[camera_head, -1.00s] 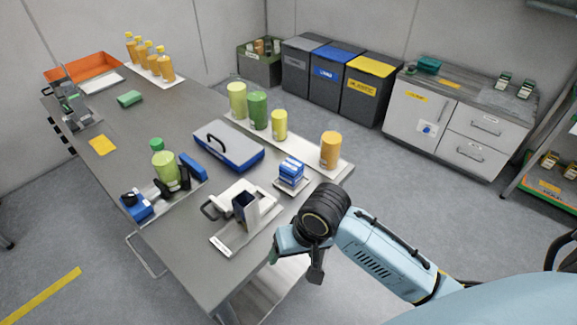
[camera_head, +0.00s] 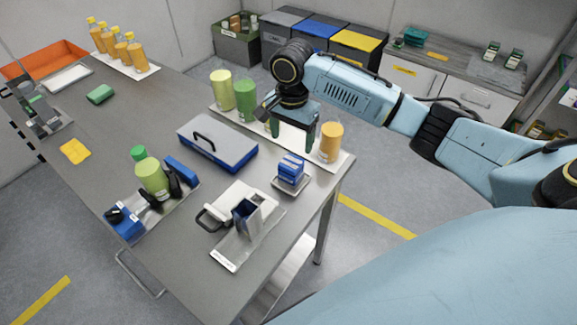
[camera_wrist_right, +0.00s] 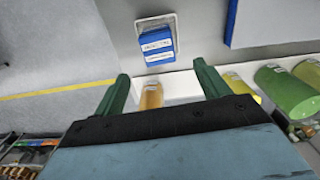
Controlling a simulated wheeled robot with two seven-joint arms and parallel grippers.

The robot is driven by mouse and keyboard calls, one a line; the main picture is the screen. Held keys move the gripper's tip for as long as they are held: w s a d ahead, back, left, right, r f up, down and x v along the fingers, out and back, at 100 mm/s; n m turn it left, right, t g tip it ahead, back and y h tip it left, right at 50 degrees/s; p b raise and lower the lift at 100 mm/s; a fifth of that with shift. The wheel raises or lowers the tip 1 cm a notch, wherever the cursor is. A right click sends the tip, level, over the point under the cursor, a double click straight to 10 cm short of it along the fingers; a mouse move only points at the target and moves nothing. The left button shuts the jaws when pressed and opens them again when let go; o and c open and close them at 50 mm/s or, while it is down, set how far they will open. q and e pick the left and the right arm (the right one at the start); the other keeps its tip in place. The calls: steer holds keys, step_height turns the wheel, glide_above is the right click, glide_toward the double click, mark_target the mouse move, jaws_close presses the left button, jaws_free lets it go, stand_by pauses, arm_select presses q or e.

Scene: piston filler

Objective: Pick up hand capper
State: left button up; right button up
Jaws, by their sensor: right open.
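I cannot tell for certain which item is the hand capper. One candidate is the white device (camera_head: 238,200) with a black loop handle and a dark upright block, on a labelled plate at the table's front. Another is the blue device (camera_head: 124,223) with a black knob, beside a green-capped bottle (camera_head: 151,175) at the left. My right gripper (camera_head: 291,134) is open and empty above the long white tray (camera_head: 336,166) at the table's right edge. It is apart from both candidates. In the wrist view its green fingers are spread, with an orange container (camera_wrist_right: 151,95) beyond them. My left gripper is not in view.
Blue labelled boxes (camera_head: 291,168) sit on a small tray, also seen in the wrist view (camera_wrist_right: 157,45). A blue-grey toolbox (camera_head: 222,150) lies mid-table. Green containers (camera_head: 245,100) and an orange one (camera_head: 330,141) stand close around the gripper. The table's left middle has free room.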

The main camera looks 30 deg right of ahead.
mark_target(291, 162)
steer(key=f, duration=0.5)
steer(key=f+b, duration=0.1)
steer(key=f, duration=0.5)
steer(key=shift+s+a+f, duration=0.15)
steer(key=shift+s+f, duration=0.05)
steer(key=shift+f, duration=0.1)
steer(key=shift+r, duration=0.1)
steer(key=c, duration=1.3)
